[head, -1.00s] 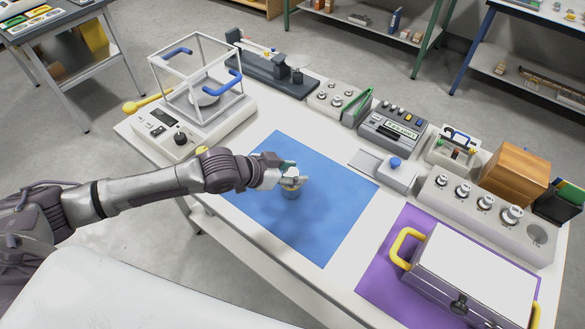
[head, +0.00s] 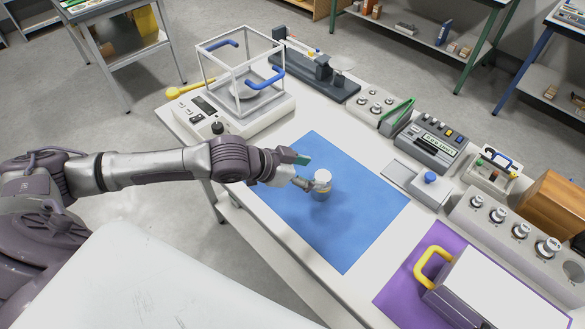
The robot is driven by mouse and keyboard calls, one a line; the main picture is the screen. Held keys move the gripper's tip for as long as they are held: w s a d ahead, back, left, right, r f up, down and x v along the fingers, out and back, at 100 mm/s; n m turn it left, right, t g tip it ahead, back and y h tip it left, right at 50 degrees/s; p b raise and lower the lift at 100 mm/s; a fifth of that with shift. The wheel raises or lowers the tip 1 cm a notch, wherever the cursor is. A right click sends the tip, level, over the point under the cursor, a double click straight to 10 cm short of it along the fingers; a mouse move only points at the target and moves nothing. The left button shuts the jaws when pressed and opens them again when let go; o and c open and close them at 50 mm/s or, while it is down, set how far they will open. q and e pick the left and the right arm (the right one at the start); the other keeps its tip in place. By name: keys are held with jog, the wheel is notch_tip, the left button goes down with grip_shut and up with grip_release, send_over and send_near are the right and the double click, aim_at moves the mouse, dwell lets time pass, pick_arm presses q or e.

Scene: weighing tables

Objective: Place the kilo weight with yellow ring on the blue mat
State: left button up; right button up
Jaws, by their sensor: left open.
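A silvery cylindrical weight (head: 321,187) stands upright on the blue mat (head: 350,232), near its middle. I cannot make out a yellow ring on it at this size. My left gripper (head: 304,172) is open just to the left of the weight, with its fingers spread and pointing towards it. The lower fingertip is very near the weight; I cannot tell whether it touches. My right gripper is not in view.
A balance with a clear case (head: 245,80) stands at the back left of the table. A weight block (head: 480,232) with several weights is at the right. A silver case (head: 490,290) with a yellow handle lies on a purple mat (head: 405,290).

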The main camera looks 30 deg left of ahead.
pick_arm(q)
jog(key=v, duration=0.6)
jog(key=shift+s+a+r, duration=0.15)
jog(key=shift+s+r, duration=0.05)
jog(key=shift+r, duration=0.05)
